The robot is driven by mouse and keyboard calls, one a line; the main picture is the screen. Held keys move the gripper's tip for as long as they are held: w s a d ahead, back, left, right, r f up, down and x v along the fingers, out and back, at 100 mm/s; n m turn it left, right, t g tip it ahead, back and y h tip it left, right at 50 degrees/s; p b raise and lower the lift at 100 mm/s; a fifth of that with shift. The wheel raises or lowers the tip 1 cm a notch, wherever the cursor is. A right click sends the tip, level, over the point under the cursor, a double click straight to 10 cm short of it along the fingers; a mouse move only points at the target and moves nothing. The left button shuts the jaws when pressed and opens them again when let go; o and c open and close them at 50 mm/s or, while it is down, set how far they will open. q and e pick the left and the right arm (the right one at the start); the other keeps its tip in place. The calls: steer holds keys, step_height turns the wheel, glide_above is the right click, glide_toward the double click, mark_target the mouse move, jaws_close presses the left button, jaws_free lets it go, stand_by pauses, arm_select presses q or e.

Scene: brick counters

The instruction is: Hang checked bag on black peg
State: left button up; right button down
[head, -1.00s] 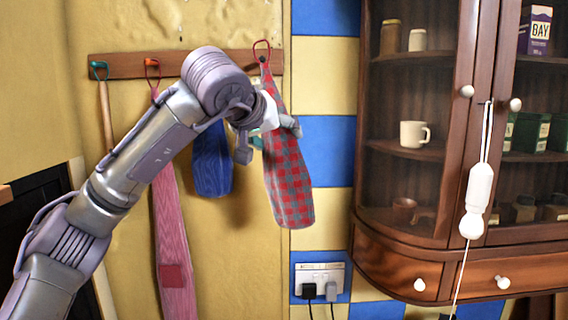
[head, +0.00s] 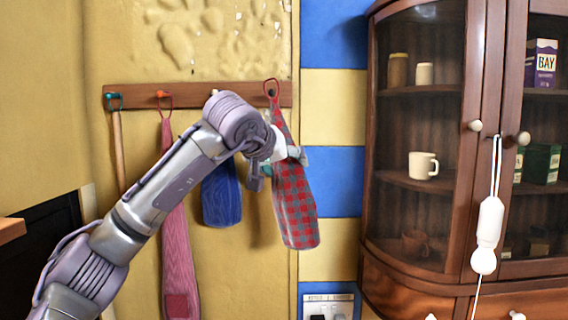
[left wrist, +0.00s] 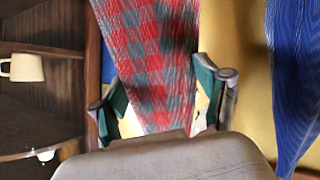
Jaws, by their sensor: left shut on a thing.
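The red-and-grey checked bag (head: 296,205) hangs down, slightly tilted, near the right end of the wooden peg rail (head: 190,97). Its red loop (head: 271,84) stands up in front of the rail, over a small dark peg (head: 271,93). I cannot tell whether the loop is around that peg or only in front of it. My left gripper (head: 289,155) is shut on the bag's upper part. In the left wrist view the bag (left wrist: 150,55) passes between the two green-padded fingers. My right gripper is not in view.
A blue striped bag (head: 221,195) hangs left of the checked one, partly behind my arm. A pink bag (head: 175,230) hangs from an orange peg (head: 161,94). A teal peg (head: 113,101) holds a wooden-handled thing. A glass-fronted cabinet (head: 375,285) stands to the right.

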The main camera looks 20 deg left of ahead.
arm_select(q)
steer(key=shift+w+a+f+p, duration=0.25)
steer(key=shift+w+a, duration=0.2)
steer(key=shift+w, duration=0.45)
steer(key=shift+w+a+f+p, duration=0.2)
steer(key=shift+w+a, duration=0.2)
steer(key=shift+w, duration=0.45)
steer(key=shift+w+a+f+p, duration=0.25)
steer(key=shift+w+a, duration=0.2)
steer(key=shift+w, duration=0.45)
steer(key=o, duration=1.2)
steer(key=shift+f, duration=0.1)
